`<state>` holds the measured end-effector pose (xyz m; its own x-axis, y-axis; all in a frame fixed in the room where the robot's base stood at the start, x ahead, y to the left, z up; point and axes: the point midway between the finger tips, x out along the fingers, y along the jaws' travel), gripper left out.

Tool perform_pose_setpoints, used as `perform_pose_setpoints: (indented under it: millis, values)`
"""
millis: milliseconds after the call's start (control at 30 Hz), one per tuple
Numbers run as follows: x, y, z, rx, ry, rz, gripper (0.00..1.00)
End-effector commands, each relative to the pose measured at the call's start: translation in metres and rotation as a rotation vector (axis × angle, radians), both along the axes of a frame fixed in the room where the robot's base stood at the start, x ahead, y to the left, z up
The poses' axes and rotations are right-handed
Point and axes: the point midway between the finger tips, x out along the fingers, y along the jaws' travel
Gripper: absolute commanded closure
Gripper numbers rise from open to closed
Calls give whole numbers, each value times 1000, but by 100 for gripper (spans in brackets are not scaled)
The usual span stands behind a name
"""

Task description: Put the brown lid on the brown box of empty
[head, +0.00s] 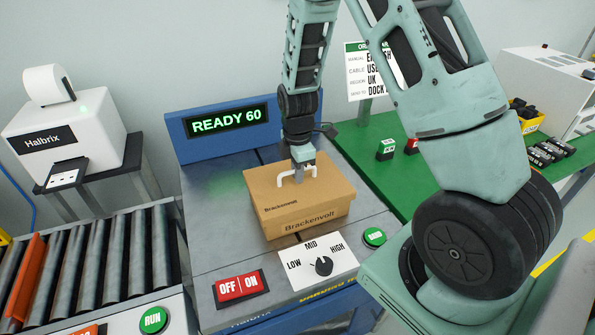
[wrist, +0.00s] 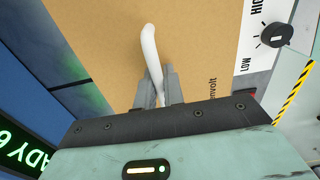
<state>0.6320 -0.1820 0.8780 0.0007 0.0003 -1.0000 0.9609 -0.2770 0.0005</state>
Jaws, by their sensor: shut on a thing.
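The brown lid (head: 325,184) lies over the brown box (head: 305,222) on the grey table, its edges roughly in line with the box walls. I cannot tell whether it is fully seated or slightly above the rim. My gripper (head: 299,167) points down from above and is shut on the lid's white handle (head: 285,177). In the wrist view the two grey fingers (wrist: 158,87) pinch the handle (wrist: 149,42) over the brown lid top (wrist: 205,45). The lid hides the inside of the box.
A blue READY 60 display (head: 229,120) stands behind. A speed dial panel (head: 318,264), a red OFF/ON switch (head: 239,289) and a green button (head: 374,237) sit in front of the box. A roller conveyor (head: 100,260) is at left, a green table (head: 365,160) at right.

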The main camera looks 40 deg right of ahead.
Motion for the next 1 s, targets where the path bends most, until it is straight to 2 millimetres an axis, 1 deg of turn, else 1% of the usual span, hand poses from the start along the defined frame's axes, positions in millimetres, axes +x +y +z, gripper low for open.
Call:
perform_pose_setpoints:
  millis: [333,367,400,433,767,867,967,1000]
  values:
    - [0,0,0,0,0,0,100]
    - [0,0,0,0,0,0,84]
    - [0,0,0,0,0,0,73]
    - [0,0,0,0,0,0,65]
    - [0,0,2,0,0,0,65]
    - [1,0,11,0,-4,0,65]
    - [1,0,27,-1,-6,2,65]
    - [1,0,36,-1,-6,0,65]
